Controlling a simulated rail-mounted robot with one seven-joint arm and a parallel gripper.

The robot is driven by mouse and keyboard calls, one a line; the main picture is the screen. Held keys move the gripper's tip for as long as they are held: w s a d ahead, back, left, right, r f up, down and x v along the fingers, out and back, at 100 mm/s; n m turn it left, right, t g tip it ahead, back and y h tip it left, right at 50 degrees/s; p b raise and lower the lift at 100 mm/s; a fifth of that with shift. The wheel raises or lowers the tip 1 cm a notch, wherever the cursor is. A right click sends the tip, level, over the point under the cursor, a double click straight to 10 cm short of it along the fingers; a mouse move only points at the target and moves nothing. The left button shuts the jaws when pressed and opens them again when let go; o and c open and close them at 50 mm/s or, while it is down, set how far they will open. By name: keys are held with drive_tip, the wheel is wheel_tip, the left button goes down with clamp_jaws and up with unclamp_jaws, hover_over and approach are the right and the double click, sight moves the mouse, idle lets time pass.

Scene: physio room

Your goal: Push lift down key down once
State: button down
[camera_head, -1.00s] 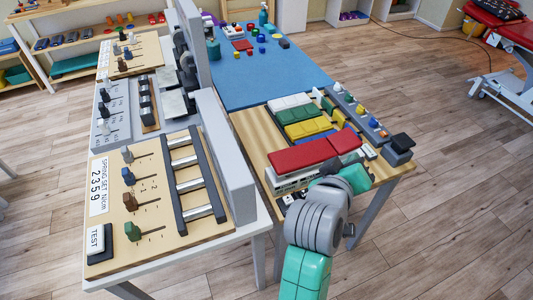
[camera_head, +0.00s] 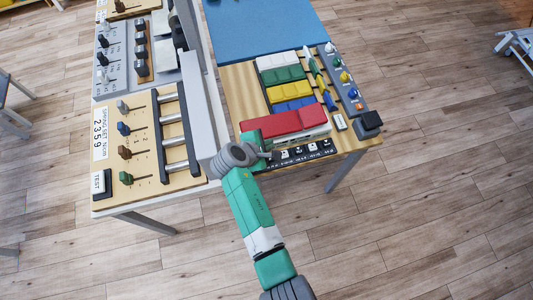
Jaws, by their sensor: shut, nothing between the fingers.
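My gripper (camera_head: 272,156) is small and dark at the end of my green and grey arm. It is shut and empty. It sits at the near left of the wooden table, by the left end of a row of dark keys with white markings (camera_head: 308,152). Whether it touches a key cannot be told. The markings are too small to read, so I cannot tell which is the lift down key. My wrist hides part of the left end.
A grey strip with coloured knobs (camera_head: 345,77) and a black block (camera_head: 368,120) are on the right. A tall grey panel (camera_head: 203,115) stands close to the left of my wrist. Left of it is a board with levers (camera_head: 128,128). A blue mat (camera_head: 262,30) lies behind.

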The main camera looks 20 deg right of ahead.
drive_tip(key=shift+f, duration=0.15)
wheel_tip(320, 180, down, 8)
drive_tip(key=b, duration=0.8)
drive_tip(key=shift+f, duration=0.25)
drive_tip(key=shift+f, duration=0.1)
idle(1.3)
drive_tip(key=shift+f+b, duration=0.3)
drive_tip(key=shift+b, duration=0.05)
drive_tip(key=shift+f+b, duration=0.3)
drive_tip(key=shift+f, duration=0.2)
idle(0.5)
idle(0.3)
drive_tip(key=shift+r+p, duration=0.95)
drive_tip(key=shift+p, duration=0.05)
